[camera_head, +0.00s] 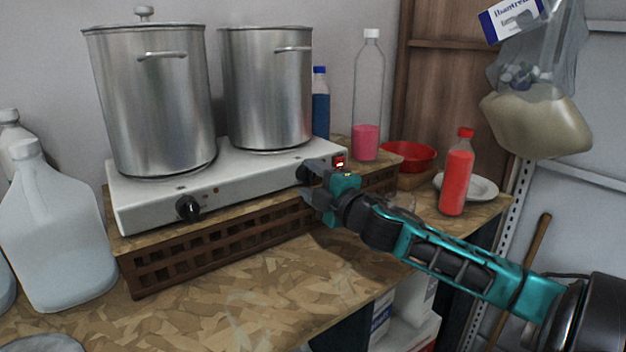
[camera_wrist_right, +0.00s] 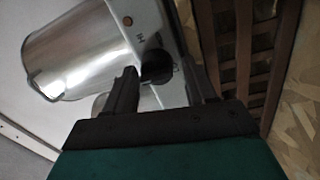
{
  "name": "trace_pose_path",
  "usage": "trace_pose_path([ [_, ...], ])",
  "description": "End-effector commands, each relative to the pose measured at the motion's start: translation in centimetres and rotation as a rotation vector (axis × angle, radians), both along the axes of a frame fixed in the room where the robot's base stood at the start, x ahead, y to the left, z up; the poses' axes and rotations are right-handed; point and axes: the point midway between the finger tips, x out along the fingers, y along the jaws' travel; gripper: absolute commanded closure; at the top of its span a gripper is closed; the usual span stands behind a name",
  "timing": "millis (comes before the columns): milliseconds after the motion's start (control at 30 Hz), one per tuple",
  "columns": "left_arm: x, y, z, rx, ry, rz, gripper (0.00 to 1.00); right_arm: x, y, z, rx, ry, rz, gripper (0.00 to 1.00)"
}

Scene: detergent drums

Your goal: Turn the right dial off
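The white two-burner hotplate (camera_head: 245,178) has a black left dial (camera_head: 188,208) and a black right dial (camera_head: 303,174) on its front face. My right gripper (camera_head: 311,186) is at the right dial and partly hides it. In the right wrist view, the right dial (camera_wrist_right: 157,68) sits between the two dark fingers of the right gripper (camera_wrist_right: 160,82). The fingers are apart, with a gap visible beside the dial; contact is not clear. My left gripper is not in view.
Two steel pots (camera_head: 150,100) (camera_head: 266,90) stand on the hotplate, which rests on a brown lattice crate (camera_head: 215,250). A clear bottle with pink liquid (camera_head: 367,100), a red bowl (camera_head: 408,156) and a red bottle (camera_head: 457,175) stand to the right. The front tabletop is mostly clear.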

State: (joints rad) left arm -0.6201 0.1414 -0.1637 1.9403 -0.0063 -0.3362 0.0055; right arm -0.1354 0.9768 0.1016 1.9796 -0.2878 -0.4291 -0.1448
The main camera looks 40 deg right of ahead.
Motion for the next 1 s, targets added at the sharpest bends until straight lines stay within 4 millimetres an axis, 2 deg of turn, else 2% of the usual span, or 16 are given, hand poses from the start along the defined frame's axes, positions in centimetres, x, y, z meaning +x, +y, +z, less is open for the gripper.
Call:
trace_pose_path([
  [100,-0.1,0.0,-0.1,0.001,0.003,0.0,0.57,0.0,0.0,0.1,0.0,-0.002,0.0,0.36],
  [467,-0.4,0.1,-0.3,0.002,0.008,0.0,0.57,-0.6,0.0,0.1,0.002,-0.003,0.0,0.36],
  [667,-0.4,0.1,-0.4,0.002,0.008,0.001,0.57,-2.6,0.3,-0.1,0.002,0.0,-0.001,0.36],
  [1000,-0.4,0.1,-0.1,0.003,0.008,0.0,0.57,-7.3,0.9,-0.3,0.003,0.001,-0.002,0.36],
])
